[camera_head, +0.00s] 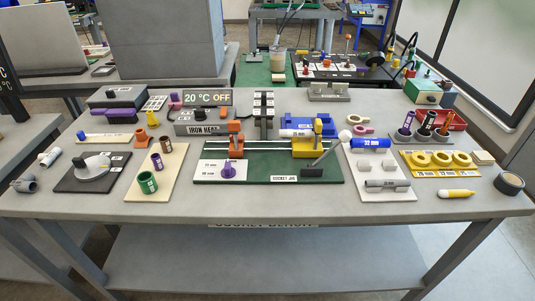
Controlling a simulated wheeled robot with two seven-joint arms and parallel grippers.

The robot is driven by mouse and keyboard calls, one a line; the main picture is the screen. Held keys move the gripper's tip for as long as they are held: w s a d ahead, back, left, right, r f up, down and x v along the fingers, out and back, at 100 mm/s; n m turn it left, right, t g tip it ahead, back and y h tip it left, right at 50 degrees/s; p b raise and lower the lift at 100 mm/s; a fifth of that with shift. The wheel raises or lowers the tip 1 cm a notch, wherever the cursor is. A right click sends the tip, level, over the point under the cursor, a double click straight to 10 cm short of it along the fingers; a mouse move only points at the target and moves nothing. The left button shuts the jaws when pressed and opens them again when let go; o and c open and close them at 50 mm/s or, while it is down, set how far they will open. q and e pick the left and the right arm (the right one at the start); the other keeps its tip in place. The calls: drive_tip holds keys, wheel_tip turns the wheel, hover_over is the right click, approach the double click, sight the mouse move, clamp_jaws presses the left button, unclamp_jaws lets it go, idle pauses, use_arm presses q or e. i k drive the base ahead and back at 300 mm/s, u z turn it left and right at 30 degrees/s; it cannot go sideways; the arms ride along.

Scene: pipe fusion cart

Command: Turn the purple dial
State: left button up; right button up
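The purple dial (228,171) is a small round knob with a raised pointer or grip. It sits on a white labelled plate (208,175) at the left front of the green socket jig board (268,171). Printed size marks in mm show on the plate to the dial's left. Nothing touches or covers the dial. Neither of my grippers shows in the head view.
The jig carries an orange clamp (235,148), a yellow clamp (306,147) and a grey lever (328,150). Behind it stand a heater block (203,128) and a temperature display (207,97). Pipes and fittings lie on both sides. The grey table's front strip (270,202) is mostly clear.

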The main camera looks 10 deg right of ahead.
sight(228, 172)
drive_tip(key=z, duration=0.25)
drive_tip(key=k, duration=0.4)
drive_tip(key=u, duration=1.05)
drive_tip(key=i, duration=0.65)
drive_tip(key=z, duration=0.2)
